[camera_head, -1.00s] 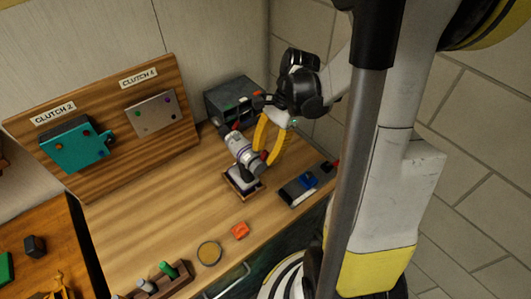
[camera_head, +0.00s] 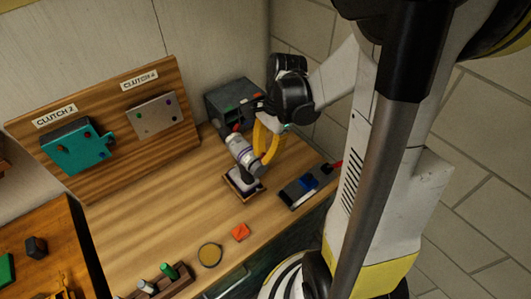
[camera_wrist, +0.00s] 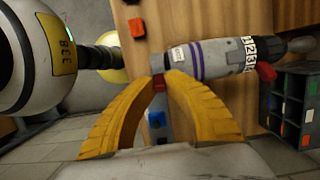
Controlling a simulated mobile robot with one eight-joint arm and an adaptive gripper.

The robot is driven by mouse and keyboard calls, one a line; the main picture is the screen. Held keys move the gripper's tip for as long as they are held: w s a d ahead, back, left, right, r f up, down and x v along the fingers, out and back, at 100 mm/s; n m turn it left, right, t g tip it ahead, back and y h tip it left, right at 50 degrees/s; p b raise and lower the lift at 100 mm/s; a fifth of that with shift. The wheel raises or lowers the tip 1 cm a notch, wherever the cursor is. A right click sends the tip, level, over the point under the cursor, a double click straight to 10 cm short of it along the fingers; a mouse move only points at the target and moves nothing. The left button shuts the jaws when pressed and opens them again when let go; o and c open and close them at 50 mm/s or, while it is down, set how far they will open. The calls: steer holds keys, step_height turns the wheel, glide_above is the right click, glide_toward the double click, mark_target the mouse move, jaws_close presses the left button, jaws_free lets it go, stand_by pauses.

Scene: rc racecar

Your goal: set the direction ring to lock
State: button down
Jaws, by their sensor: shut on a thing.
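The grey power tool (camera_head: 241,155) stands on a small wooden base (camera_head: 240,188) on the bench, tilted in the head view. In the wrist view the tool (camera_wrist: 215,57) lies across the picture, with purple bands, a numbered collar (camera_wrist: 249,54) and a red part (camera_wrist: 266,71). A white label (camera_wrist: 179,53) marks the grey section beside my fingertips, which looks like the direction ring; its wording is too small to read. My gripper (camera_wrist: 164,76) has its yellow fingertips together at this section, also seen in the head view (camera_head: 265,152). The gripped spot is mostly hidden by the fingertips.
A grey case with a blue block (camera_head: 308,182) lies right of the tool. A dark bin unit (camera_head: 230,104) stands behind. An orange block (camera_head: 240,232) and round dish (camera_head: 210,255) lie in front. The clutch board (camera_head: 105,135) is at the left. Bench left of the tool is clear.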

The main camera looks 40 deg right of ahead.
mark_target(254, 167)
steer(key=shift+a+r+h, duration=0.1)
steer(key=shift+a+h, duration=0.4)
steer(key=shift+h, duration=0.55)
steer(key=shift+a+r+h, duration=0.1)
steer(key=shift+a+h, duration=0.4)
steer(key=shift+h, duration=0.55)
steer(key=c, duration=1.4)
jaws_free()
steer(key=r, duration=0.4)
steer(key=a+r, duration=0.1)
steer(key=r, duration=0.6)
steer(key=shift+a+r, duration=0.3)
steer(key=shift+r, duration=0.1)
